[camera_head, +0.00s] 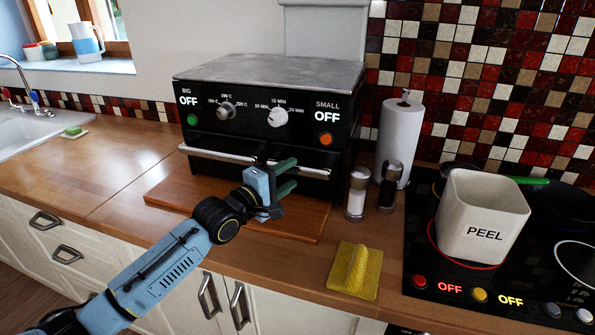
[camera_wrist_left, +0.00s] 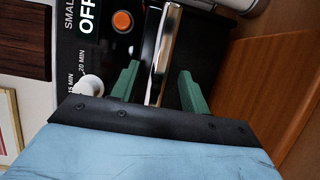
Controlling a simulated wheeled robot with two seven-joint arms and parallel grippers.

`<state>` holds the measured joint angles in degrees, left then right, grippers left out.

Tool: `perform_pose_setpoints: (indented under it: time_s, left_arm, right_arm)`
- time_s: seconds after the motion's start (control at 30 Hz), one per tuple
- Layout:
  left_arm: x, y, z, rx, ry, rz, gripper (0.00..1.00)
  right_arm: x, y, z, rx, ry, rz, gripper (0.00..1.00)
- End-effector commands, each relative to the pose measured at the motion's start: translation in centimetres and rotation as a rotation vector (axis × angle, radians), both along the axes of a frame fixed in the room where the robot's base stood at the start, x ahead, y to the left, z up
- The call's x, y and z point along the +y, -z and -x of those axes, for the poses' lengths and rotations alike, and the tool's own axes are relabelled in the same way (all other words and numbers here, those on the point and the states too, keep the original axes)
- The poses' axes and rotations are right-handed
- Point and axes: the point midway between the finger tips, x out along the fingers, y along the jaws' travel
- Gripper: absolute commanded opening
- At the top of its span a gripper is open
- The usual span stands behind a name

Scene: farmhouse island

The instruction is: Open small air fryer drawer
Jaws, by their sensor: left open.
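The black air fryer (camera_head: 262,120) stands on a wooden board with two drawers side by side, the right one under the "SMALL" label. The small drawer's metal handle (camera_head: 315,173) shows right of my left gripper (camera_head: 287,176), which partly covers it. The drawer appears closed. In the left wrist view, the handle bar (camera_wrist_left: 165,50) runs between the two green fingers of my left gripper (camera_wrist_left: 159,80). The fingers are open, one on each side of the bar, with gaps visible. My right gripper is in neither view.
The big drawer's handle (camera_head: 217,154) is to the left. Salt (camera_head: 356,194) and pepper (camera_head: 390,186) mills and a paper towel roll (camera_head: 396,140) stand close on the right. A yellow sponge-like item (camera_head: 353,272) lies in front. The wooden board (camera_head: 190,197) is bare before the fryer.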

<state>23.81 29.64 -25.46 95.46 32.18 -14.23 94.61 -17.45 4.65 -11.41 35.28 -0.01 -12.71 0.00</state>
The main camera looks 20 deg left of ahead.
Motion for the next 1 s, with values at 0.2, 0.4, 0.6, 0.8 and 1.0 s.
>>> perform_pose_setpoints:
  time_s: [0.2, 0.4, 0.6, 0.8, 1.0]
  left_arm:
    - [-1.2, 0.0, -2.6, -0.001, 0.0, 0.0, 0.45]
    - [-1.6, 0.0, -3.4, 0.0, 0.0, -0.001, 0.45]
    - [-1.6, 0.0, -3.4, 0.0, 0.0, -0.001, 0.45]
    - [-1.6, 0.0, -3.4, 0.0, 0.0, -0.001, 0.26]
    - [-1.6, 0.0, -3.4, 0.0, 0.0, -0.001, 0.0]
  right_arm:
    - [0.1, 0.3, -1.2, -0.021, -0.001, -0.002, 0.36]
    - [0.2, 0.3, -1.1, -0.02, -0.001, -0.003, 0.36]
    - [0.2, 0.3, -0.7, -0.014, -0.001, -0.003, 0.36]
    - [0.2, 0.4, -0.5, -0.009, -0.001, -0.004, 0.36]
    - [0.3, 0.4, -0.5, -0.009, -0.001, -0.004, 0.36]
